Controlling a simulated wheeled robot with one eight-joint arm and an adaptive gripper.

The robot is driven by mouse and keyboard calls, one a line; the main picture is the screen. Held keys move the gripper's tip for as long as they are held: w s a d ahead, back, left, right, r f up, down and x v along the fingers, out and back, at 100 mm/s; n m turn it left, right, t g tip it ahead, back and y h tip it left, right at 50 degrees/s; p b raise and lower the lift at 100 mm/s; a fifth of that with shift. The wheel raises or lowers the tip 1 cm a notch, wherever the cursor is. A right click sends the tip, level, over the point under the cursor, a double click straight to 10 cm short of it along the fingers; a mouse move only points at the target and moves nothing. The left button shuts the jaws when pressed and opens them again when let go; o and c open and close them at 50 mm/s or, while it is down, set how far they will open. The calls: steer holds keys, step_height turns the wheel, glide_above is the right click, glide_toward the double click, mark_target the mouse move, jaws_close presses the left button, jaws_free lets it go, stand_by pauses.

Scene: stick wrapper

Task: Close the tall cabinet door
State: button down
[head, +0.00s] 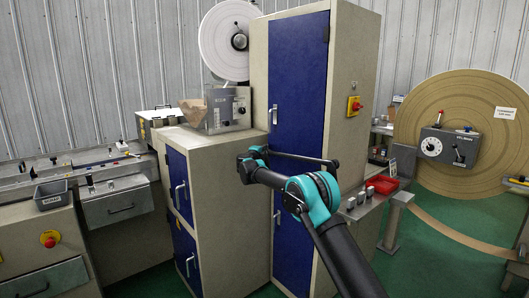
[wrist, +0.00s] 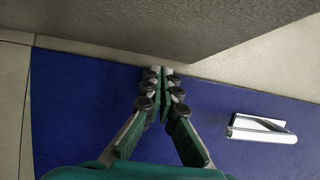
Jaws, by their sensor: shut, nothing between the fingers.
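The tall cabinet (head: 350,60) is beige with blue doors and stands in the middle of the head view. Its upper door (head: 297,75) and lower door (head: 290,220) look nearly flush with the frame; a small gap cannot be ruled out. The upper door's silver handle (head: 274,115) is on its left side. In the wrist view, a blue panel (wrist: 80,110) with a silver handle (wrist: 262,130) fills much of the picture. My gripper (wrist: 163,68) is shut and empty, its tips near the panel's edge by a beige surface. Contact is unclear.
A shorter beige cabinet (head: 228,205) with blue doors stands close on the left, with a grey device (head: 228,108) on top. A red tray (head: 382,184) is on a bench to the right. Green floor (head: 425,265) is open at the right.

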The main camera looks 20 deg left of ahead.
steer(key=shift+w+d, duration=0.25)
steer(key=shift+w, duration=0.35)
steer(key=shift+w+d, duration=0.25)
steer(key=shift+w, duration=0.3)
